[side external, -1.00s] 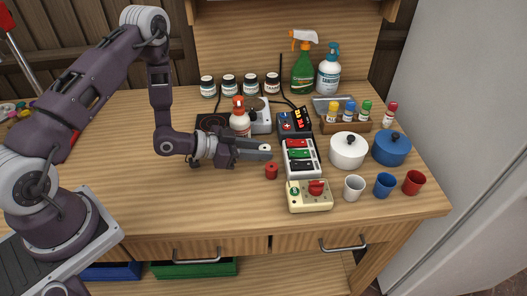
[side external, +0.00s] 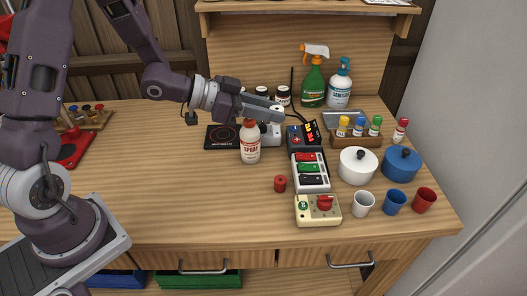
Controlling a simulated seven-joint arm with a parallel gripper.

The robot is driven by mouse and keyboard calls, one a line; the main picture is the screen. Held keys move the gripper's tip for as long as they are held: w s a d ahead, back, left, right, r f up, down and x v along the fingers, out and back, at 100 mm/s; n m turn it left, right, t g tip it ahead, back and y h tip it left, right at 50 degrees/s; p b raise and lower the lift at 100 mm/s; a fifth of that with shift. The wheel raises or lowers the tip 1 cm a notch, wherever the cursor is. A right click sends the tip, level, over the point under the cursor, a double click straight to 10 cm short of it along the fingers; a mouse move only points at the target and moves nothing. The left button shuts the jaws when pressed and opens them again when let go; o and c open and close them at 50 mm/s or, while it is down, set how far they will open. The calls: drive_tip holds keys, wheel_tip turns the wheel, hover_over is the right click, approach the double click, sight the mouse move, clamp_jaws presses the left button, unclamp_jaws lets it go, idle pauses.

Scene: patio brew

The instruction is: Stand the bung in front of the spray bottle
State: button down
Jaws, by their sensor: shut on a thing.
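My gripper (side external: 276,112) is raised above the table, behind and above the white spray bottle, with its fingers pointing right. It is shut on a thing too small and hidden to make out. The white bottle (side external: 250,148) labelled SPRAY, with an orange-red top, stands upright on the table. A green trigger spray bottle (side external: 313,86) with a white and orange head stands at the back. A small red cylinder (side external: 280,184) stands on the open wood to the right of and nearer than the SPRAY bottle; I cannot tell whether it is the bung.
A black hot plate (side external: 221,137) lies left of the SPRAY bottle. A switch bank (side external: 310,183) and a cream control box (side external: 318,212) stand right of the red cylinder. Pots and mugs (side external: 363,203) fill the right side. The front left table is clear.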

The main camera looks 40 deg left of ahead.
drive_tip(key=s+d+f+m+g+h, duration=0.3)
drive_tip(key=s+m, duration=0.1)
drive_tip(key=m+g+h, duration=0.2)
drive_tip(key=m+g, duration=0.2)
drive_tip(key=g, duration=0.1)
hover_over(249, 210)
wheel_tip(249, 210, down, 4)
drive_tip(key=shift+h, duration=0.3)
wheel_tip(249, 210, down, 10)
drive_tip(key=shift+r, duration=0.1)
drive_tip(key=c, duration=1.1)
unclamp_jaws()
drive_tip(key=shift+f, duration=0.2)
drive_tip(key=shift+c, duration=0.2)
